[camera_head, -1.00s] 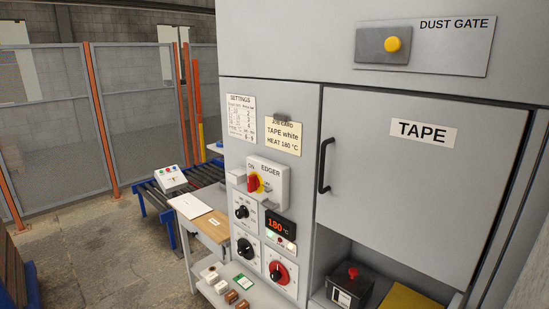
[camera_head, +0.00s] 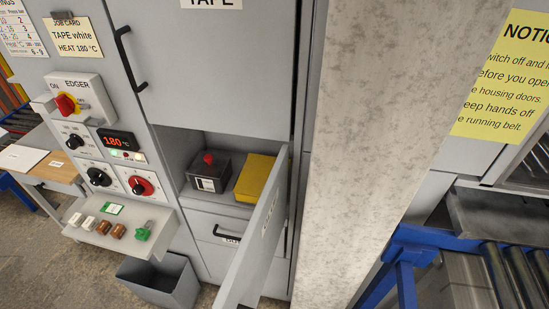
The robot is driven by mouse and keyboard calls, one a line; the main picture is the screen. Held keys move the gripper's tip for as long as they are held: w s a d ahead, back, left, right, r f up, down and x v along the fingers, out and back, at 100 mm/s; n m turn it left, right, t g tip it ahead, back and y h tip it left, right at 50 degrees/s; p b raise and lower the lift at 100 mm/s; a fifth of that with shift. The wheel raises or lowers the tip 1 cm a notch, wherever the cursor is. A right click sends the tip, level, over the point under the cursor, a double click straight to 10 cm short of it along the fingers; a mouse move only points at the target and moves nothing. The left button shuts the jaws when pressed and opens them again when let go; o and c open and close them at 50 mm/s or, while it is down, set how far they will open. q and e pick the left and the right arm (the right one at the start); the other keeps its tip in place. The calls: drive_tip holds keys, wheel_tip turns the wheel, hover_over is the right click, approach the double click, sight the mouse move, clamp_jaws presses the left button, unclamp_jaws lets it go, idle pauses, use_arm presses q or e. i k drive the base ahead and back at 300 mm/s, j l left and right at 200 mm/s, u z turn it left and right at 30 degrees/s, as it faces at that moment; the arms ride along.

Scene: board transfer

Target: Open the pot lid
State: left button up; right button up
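A dark grey pot (camera_head: 207,175), boxy with a white label on its front, stands in an open compartment of the grey cabinet, below the TAPE door. A red knob (camera_head: 209,158) sits on its dark top, which looks closed. Neither of my grippers is in view.
A yellow block (camera_head: 255,179) stands just right of the pot. A grey door panel (camera_head: 262,240) swings out in front, right of the compartment. A pale column (camera_head: 380,130) rises at the right. A shelf (camera_head: 110,238) with small blocks and an open grey bin (camera_head: 165,285) are at lower left.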

sight(213, 165)
drive_tip(key=i+j, duration=0.25)
drive_tip(key=j, duration=0.2)
drive_tip(key=i+j, duration=0.25)
drive_tip(key=j, duration=0.2)
drive_tip(key=i+j, duration=0.25)
drive_tip(key=j, duration=0.2)
drive_tip(key=i+j, duration=0.2)
drive_tip(key=j, duration=0.3)
drive_tip(key=i+j+u, duration=0.1)
drive_tip(key=i+j, duration=0.15)
drive_tip(key=j, duration=0.2)
drive_tip(key=i+j, duration=0.25)
drive_tip(key=j, duration=0.15)
